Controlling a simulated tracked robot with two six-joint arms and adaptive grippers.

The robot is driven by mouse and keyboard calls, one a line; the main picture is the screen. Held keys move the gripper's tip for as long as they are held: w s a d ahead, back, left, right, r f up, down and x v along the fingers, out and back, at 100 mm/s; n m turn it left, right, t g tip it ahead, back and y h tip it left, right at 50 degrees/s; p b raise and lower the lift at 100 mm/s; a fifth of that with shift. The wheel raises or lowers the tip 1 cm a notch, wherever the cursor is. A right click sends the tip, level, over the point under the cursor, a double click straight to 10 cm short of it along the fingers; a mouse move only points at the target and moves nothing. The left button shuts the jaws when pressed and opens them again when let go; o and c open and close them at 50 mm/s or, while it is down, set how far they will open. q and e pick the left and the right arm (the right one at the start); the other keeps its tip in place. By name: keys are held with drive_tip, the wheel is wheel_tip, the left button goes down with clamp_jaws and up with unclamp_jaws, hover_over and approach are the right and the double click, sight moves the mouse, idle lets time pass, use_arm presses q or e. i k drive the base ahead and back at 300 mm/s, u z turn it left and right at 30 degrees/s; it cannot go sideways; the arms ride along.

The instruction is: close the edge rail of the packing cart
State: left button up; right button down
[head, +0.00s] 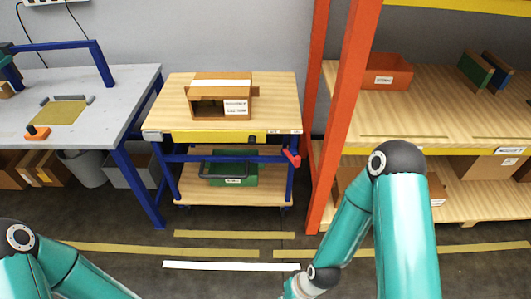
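The packing cart (273,108) stands ahead, with a pale wooden top and a blue frame. A yellow edge rail (205,137) runs along the front edge of its top. A grey piece (152,136) sits at the rail's left end and a small black piece (251,140) towards its right. I cannot tell whether the rail is latched. A red lever (291,156) sticks out at the cart's right front corner. My two arms show at the bottom, both apart from the cart in the picture. Both grippers are below the frame.
An open cardboard box (222,97) stands on the cart top, and a green crate (235,171) on its lower shelf. A grey workbench (85,115) is close on the left. An orange-posted rack (345,105) is close on the right. The floor before the cart is clear, with tape lines.

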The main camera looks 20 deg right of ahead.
sight(251, 137)
drive_tip(key=z, duration=0.1)
drive_tip(key=i, duration=1)
drive_tip(key=u, duration=0.05)
